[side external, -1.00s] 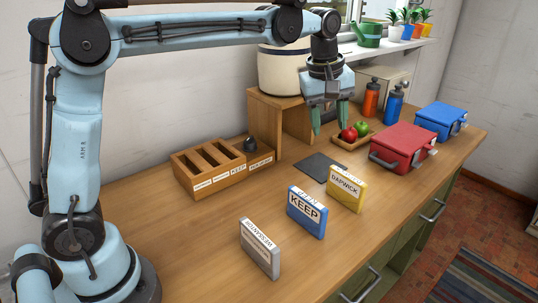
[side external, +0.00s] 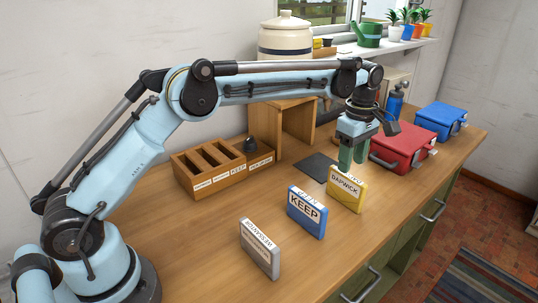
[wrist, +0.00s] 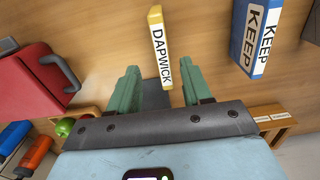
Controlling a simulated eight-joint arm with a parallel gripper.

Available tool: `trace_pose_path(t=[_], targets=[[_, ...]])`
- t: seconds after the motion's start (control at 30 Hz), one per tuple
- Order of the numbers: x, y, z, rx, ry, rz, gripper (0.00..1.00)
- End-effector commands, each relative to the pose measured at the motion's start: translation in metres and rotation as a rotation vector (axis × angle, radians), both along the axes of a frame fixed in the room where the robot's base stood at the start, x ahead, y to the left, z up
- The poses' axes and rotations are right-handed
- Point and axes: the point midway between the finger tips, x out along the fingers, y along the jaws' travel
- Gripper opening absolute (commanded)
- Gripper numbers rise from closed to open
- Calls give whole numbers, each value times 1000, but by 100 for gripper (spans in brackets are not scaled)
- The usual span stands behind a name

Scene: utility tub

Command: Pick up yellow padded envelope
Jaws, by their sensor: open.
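The yellow padded envelope (side external: 346,192), labelled DAPWICK, stands upright on the wooden counter to the right of the blue KEEP envelope. My gripper (side external: 352,158) is open, with its green fingers just above and behind the yellow envelope's top edge. In the wrist view the yellow envelope (wrist: 161,50) lies ahead of the gap between my open fingers (wrist: 158,85), with its label facing the camera. Nothing is held. I cannot tell whether a finger touches the envelope.
The blue KEEP envelope (side external: 307,212) and a grey envelope (side external: 260,248) stand to the left. A red case (side external: 404,146) is close on the right. A slotted wooden sorter (side external: 208,172) and a dark mat (side external: 315,167) lie behind. The counter's front is clear.

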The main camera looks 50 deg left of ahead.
Motion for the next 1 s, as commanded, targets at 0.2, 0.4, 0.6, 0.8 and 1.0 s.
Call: trace_pose_path(t=[0.2, 0.4, 0.6, 0.8, 1.0], targets=[[0, 0, -22, 0, 0, -1, 49], [-1, 0, -35, 0, -1, -1, 49], [-4, 1, -62, 0, -1, -1, 49], [-4, 1, -75, 0, -1, -1, 49], [-4, 1, -75, 0, -1, -1, 49]])
